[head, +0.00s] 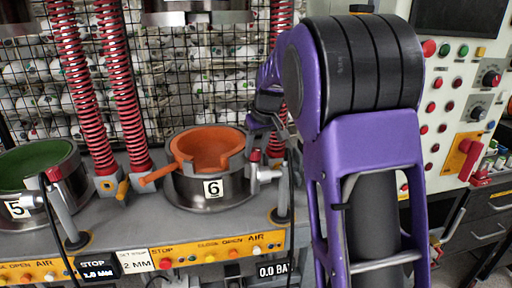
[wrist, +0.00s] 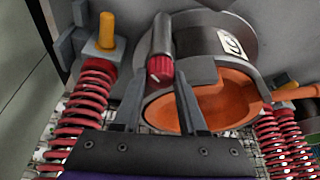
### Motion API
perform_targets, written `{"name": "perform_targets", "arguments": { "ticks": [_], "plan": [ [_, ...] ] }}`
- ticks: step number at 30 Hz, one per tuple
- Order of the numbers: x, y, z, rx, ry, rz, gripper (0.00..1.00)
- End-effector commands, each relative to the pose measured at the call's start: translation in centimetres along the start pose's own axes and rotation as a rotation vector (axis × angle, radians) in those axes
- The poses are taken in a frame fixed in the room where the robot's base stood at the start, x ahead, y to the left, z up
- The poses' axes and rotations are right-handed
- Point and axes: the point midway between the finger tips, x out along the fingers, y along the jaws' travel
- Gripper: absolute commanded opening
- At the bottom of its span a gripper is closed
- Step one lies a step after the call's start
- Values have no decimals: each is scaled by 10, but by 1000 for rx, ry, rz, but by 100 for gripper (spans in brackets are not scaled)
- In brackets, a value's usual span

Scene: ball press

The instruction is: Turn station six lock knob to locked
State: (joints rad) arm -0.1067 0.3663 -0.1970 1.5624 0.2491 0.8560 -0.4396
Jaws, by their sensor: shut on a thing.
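Station six (head: 215,190) is a steel cup marked "6" with an orange bowl (head: 205,140) inside. It also shows upside down in the wrist view (wrist: 285,45). Its red lock knob (head: 254,155) sits at the cup's right side. In the wrist view the knob (wrist: 160,69) is at the end of a grey cylinder, with a small pale mark on its face. My gripper (wrist: 160,75) is shut on the knob, one finger on each side. In the head view my gripper (head: 272,132) reaches the knob from behind and right, its fingertips partly hidden.
Station five (head: 70,185) with a green bowl stands at the left. Red springs (head: 120,85) rise behind the cups. An orange handle (head: 157,175) juts left from station six. A front strip with buttons (head: 215,250) runs below, and a control panel (head: 455,110) stands at the right.

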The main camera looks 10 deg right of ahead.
Motion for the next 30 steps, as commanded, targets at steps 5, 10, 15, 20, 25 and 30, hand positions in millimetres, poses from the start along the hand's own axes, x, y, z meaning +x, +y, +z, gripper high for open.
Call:
{"name": "perform_targets", "arguments": {
  "ticks": [5, 10, 15, 20, 25, 30],
  "plan": [
    [0, 0, 0, 10, -1, 4, 0],
    [0, 0, 0, 10, -1, 4, 0],
    [0, 0, 0, 10, -1, 4, 54],
    [0, 0, 0, 10, -1, 4, 72],
    [0, 0, 0, 9, -1, 3, 72],
    [1, 1, 0, -23, -1, -11, 72]
  ]
}}
